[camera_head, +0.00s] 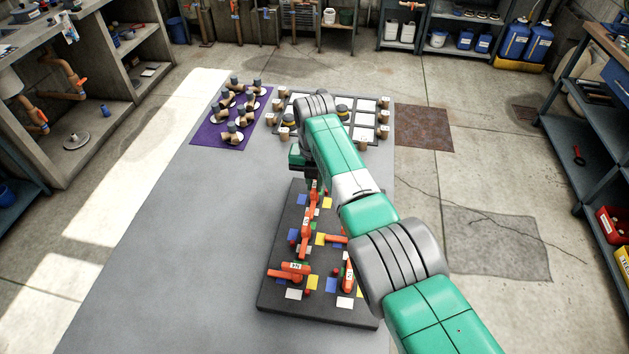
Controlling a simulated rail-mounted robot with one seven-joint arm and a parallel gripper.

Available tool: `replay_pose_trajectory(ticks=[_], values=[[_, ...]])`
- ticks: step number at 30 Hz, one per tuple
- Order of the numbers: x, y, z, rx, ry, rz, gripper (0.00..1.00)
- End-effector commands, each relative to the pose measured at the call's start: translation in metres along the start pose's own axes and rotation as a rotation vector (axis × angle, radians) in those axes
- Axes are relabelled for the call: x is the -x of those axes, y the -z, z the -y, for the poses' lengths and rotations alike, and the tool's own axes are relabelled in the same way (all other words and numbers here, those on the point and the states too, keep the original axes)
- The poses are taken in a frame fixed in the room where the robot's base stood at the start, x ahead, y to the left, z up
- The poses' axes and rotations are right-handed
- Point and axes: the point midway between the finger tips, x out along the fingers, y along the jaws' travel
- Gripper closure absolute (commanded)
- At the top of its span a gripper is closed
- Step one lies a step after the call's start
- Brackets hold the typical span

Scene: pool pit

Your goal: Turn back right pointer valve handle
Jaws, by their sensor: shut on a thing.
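A dark board (270,293) lies on the grey table and carries several orange pointer valve handles among coloured squares. One handle (295,268) lies near the front left and another (348,276) near the front right. One (306,232) stands mid-left, and one (336,239) points sideways at the middle, partly behind my arm. My gripper (313,184) is low over the far part of the board, shut on an orange handle there. Its fingertips and most of that handle are hidden or too small to make out. I cannot tell which way the held handle points.
A purple mat (205,133) with several grey-capped fittings lies at the far left of the table (180,240). A tray (372,122) with white squares and brown fittings lies behind my arm. Bare table lies left of the board. Shelves stand along the walls.

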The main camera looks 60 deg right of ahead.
Motion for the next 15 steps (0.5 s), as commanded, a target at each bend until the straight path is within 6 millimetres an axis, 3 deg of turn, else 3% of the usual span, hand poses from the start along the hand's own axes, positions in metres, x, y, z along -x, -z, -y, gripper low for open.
replay_pose_trajectory(ticks=[8,9,12,15], values=[[-0.0004,0.0001,0.0001,0.000,0.000,0.000,1.00],[-0.0004,0.0001,0.0001,0.000,0.000,0.000,0.87],[-0.0004,0.0001,0.0000,0.000,0.000,0.000,0.68],[-0.0002,0.0001,0.0000,0.000,0.000,0.000,0.67]])
